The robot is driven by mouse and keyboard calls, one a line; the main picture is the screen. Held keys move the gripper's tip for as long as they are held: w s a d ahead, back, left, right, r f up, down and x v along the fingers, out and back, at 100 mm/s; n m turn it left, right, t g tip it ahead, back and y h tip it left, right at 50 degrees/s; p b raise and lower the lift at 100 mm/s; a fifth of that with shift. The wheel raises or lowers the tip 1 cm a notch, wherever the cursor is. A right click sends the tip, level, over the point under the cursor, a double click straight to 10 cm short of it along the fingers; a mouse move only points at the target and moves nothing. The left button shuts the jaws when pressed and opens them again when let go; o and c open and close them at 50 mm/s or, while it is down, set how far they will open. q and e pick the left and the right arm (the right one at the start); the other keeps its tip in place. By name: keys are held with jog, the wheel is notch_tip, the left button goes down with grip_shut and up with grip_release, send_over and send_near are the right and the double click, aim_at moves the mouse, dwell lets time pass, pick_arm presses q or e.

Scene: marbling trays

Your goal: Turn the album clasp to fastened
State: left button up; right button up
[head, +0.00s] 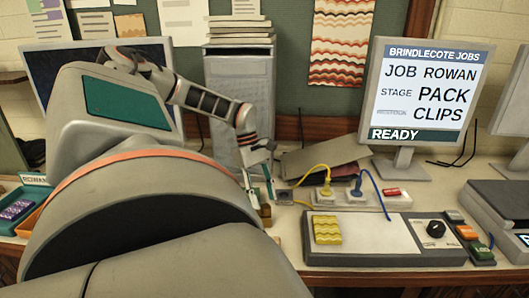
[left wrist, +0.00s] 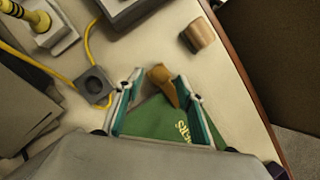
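The album (left wrist: 150,122) is dark green with gold lettering and lies on the table in the left wrist view, partly hidden by my gripper. A brown clasp (left wrist: 163,84) stands out past the album's edge, lying at a slant. My left gripper (left wrist: 159,76) is open, with its teal-padded fingers on either side of the clasp. The clasp is closer to the right finger, and I cannot tell whether they touch. In the head view the left gripper (head: 260,198) points down at the table; I cannot make out the album or clasp there. My right gripper is not in view.
A brown block (left wrist: 200,35) stands near the table edge. A grey box (left wrist: 95,86) with a yellow cable lies left of the fingers. In the head view, a device with a knob (head: 436,229) is at right, and a monitor (head: 420,95) reads PACK CLIPS, READY.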

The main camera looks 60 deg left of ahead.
pick_arm(q)
jog(key=v, duration=0.9)
jog(key=shift+r, duration=0.4)
